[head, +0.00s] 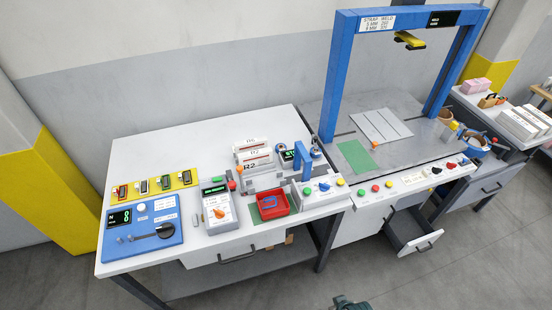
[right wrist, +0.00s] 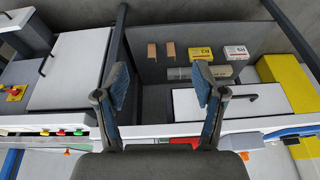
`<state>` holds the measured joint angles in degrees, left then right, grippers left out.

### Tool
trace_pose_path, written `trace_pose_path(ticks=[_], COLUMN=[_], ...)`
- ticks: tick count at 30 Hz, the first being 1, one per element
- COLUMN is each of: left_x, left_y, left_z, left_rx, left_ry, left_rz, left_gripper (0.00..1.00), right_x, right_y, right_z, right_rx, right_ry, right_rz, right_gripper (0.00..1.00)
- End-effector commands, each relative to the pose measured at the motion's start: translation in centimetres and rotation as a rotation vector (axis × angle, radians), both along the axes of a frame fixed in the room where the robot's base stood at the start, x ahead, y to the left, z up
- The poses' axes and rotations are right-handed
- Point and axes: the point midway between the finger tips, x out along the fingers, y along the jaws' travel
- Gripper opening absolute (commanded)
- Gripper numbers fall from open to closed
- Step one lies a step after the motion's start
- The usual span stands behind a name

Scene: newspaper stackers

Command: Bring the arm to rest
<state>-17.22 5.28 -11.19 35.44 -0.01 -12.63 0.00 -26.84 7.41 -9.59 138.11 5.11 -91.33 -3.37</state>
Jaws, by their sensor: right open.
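My right gripper (right wrist: 161,84) is open in the right wrist view, its two dark fingers with blue pads standing wide apart. Nothing is between the fingers. Beyond them are a white drawer front (right wrist: 225,103) and an open grey shelf space, seen past the fingertips and not touched by them. In the head view only a small dark piece shows at the bottom edge, apart from the benches; I cannot tell which part of me it is. My left gripper is in neither view.
A white bench (head: 140,155) carries a blue control panel (head: 145,221) and a red tray (head: 288,207). A blue frame (head: 335,75) stands over the grey strapping table (head: 315,112). An open drawer (head: 414,238) juts out below. The floor in front is clear.

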Motion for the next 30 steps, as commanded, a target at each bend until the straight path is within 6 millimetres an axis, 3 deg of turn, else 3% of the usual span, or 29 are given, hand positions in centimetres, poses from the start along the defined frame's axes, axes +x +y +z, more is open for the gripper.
trace_pose_path(ticks=[5,10,17,23,26,30], left_x=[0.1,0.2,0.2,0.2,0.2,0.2], left_y=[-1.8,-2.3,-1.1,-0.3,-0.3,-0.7], left_z=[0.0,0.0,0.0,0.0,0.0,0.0], left_rx=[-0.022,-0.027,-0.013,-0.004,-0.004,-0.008], left_ry=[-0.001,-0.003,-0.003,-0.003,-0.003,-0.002], left_rz=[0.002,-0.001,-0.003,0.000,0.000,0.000], left_gripper=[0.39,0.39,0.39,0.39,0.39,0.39], right_x=[-3.4,-2.1,-1.6,-2.9,-5.1,-10.0], right_y=[-3.5,-2.9,-2.8,-3.0,-3.4,-4.1], right_z=[0.4,-4.3,-11.4,-20.1,-26.1,-33.7], right_rx=[-0.071,-0.071,-0.073,-0.075,-0.079,-0.088], right_ry=[0.015,0.032,0.061,0.099,0.128,0.165], right_rz=[-0.139,-0.128,-0.121,-0.113,-0.108,-0.097], right_gripper=[0.69,0.69,0.69,0.69,0.69,0.69])
